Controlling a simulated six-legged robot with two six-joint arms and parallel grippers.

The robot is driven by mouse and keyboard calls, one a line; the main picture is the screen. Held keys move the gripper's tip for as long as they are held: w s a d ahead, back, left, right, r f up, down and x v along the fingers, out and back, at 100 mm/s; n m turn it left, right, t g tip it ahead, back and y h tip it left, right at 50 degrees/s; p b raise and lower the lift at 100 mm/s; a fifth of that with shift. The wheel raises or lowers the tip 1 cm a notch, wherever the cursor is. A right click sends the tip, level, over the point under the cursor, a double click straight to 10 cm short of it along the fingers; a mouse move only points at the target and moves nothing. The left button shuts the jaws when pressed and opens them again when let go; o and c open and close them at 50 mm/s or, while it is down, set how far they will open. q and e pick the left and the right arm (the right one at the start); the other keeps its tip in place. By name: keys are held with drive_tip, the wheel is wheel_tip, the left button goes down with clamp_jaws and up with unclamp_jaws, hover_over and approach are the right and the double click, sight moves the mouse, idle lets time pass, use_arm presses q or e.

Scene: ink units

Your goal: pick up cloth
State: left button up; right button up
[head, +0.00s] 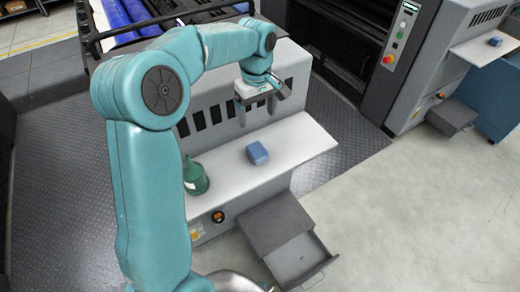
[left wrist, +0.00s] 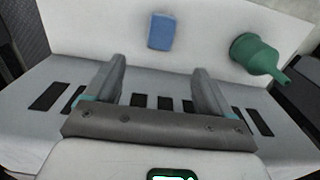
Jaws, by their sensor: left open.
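A blue folded cloth (head: 257,153) lies on the white shelf (head: 300,150) of the grey machine. In the left wrist view the cloth (left wrist: 160,31) lies beyond my fingertips, roughly in line with the gap between them. My left gripper (head: 256,110) is open and empty, above and behind the cloth near the machine's slotted face. Its two fingers also show spread apart in the left wrist view (left wrist: 159,70). My right gripper is not in view.
A green bottle with a spout (head: 195,176) stands on the shelf left of the cloth. An open grey drawer (head: 301,260) juts out below. A second machine on the right carries another small blue item (head: 495,41). The shelf right of the cloth is clear.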

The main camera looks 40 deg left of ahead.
use_arm(q)
hover_over(257, 149)
wheel_tip(257, 149, down, 9)
drive_tip(key=shift+a+f, duration=0.1)
drive_tip(key=shift+s+f, duration=0.15)
drive_tip(key=shift+f, duration=0.1)
drive_tip(key=shift+w+f, duration=0.2)
drive_tip(key=shift+f, duration=2.6)
drive_tip(key=c, duration=1.1)
wheel_tip(257, 149, up, 20)
drive_tip(key=shift+r+p, duration=0.1)
drive_tip(key=shift+p, duration=0.4)
